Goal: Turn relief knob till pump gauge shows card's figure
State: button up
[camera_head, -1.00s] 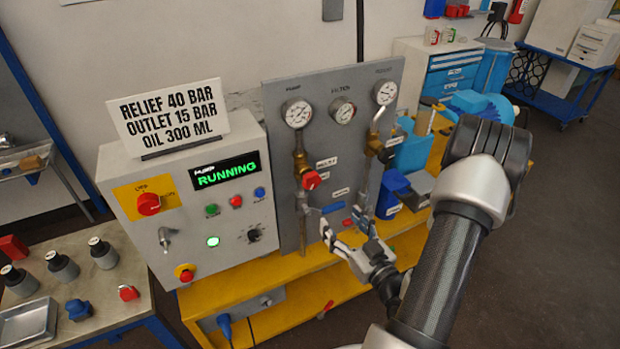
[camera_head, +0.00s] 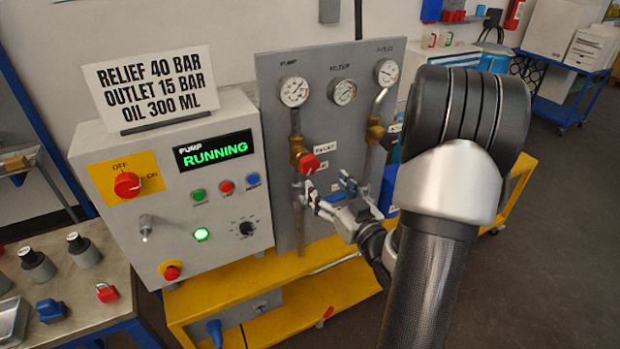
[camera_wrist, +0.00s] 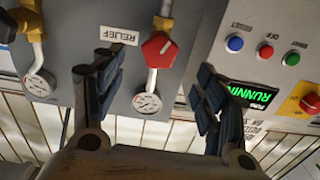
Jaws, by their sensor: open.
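The card (camera_head: 155,88) stands on the control box and reads "RELIEF 40 BAR, OUTLET 15 BAR, OIL 300 ML". The pump gauge (camera_head: 294,91) is at the panel's upper left; its needle is too small to read. The red relief knob (camera_head: 309,163) sits on a brass valve below it, by the RELIEF label. My gripper (camera_head: 328,187) is open, just below and right of the knob. In the wrist view, which is upside down, the knob (camera_wrist: 158,50) shows between the open fingers, ahead of them and apart from both. The pump gauge (camera_wrist: 147,102) also shows there.
The control box (camera_head: 177,260) with its green RUNNING display (camera_head: 214,151) stands left of the panel. A filter gauge (camera_head: 342,92) and an outlet gauge (camera_head: 387,72) are to the right. My arm hides the panel's right side. A yellow bench (camera_head: 345,284) is below.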

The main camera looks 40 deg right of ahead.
aim_at(311, 168)
jog(key=b+x, duration=0.3)
jog(key=x, duration=0.7)
jog(key=shift+r, duration=0.1)
jog(key=shift+s, duration=0.1)
jog(key=c, duration=1.1)
jog(key=shift+b, duration=0.4)
